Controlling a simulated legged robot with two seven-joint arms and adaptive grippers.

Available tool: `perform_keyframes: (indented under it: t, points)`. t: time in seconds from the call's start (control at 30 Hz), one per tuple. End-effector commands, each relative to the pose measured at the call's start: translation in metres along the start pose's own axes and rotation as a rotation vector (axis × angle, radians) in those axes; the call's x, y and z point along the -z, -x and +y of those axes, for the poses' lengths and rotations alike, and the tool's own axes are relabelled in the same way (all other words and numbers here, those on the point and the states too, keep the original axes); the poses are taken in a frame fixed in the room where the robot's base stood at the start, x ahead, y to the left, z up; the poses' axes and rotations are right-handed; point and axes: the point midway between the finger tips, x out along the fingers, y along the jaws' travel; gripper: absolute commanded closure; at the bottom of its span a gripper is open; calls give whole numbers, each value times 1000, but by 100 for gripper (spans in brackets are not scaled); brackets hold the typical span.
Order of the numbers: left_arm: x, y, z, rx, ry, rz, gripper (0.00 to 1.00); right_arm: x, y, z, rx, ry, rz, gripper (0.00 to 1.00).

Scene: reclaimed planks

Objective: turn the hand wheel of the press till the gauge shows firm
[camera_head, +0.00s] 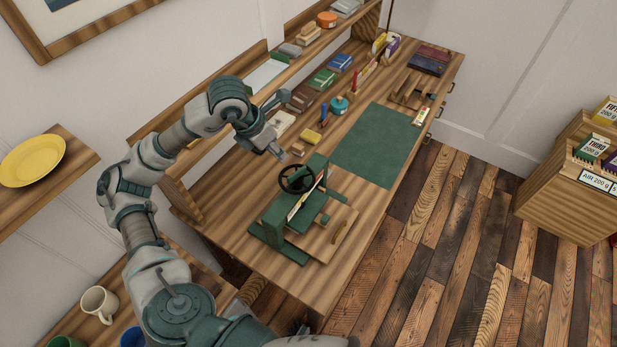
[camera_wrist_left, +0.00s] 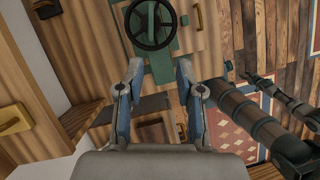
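The green press (camera_head: 272,222) stands on the near end of the wooden workbench, with its dark hand wheel (camera_head: 296,178) on top. The wheel also shows at the top of the left wrist view (camera_wrist_left: 152,22). A narrow pale and red strip (camera_head: 305,202) shows on the press; I cannot read any gauge marking. My left gripper (camera_head: 281,126) is open and empty, above and behind the wheel in the head view. In the left wrist view its two fingers (camera_wrist_left: 158,84) are apart, with the wheel beyond their tips. Arm parts at the right there may be my right arm; its gripper state is unclear.
A green mat (camera_head: 377,146) lies bare beside the press. Small blocks, a teal pot (camera_head: 339,105) and books crowd the bench's back side and shelf. A side shelf with a yellow plate (camera_head: 33,160) and a cream mug (camera_head: 99,304) are left. A wooden cabinet (camera_head: 560,205) stands right.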

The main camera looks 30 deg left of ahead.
Motion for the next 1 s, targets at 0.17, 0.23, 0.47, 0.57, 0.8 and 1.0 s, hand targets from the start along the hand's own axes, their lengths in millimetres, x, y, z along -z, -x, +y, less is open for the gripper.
perform_keyframes:
  t: [0.17,0.23,0.47,0.57,0.8,1.0]
  points:
    - [0,-5,12,-47,13,-1,64,0,-1,5,-5,2,1,60]
    - [0,-14,11,-44,13,0,64,2,-2,5,-6,2,3,60]
    - [1,-66,11,-42,12,2,64,5,-2,6,-7,1,8,60]
    - [1,-90,11,-43,10,2,64,5,-2,5,-6,1,7,60]
    - [0,-141,14,-41,11,0,64,4,0,2,-3,-1,7,60]
    - [0,-165,17,-42,11,-2,64,3,1,0,-1,-2,5,60]
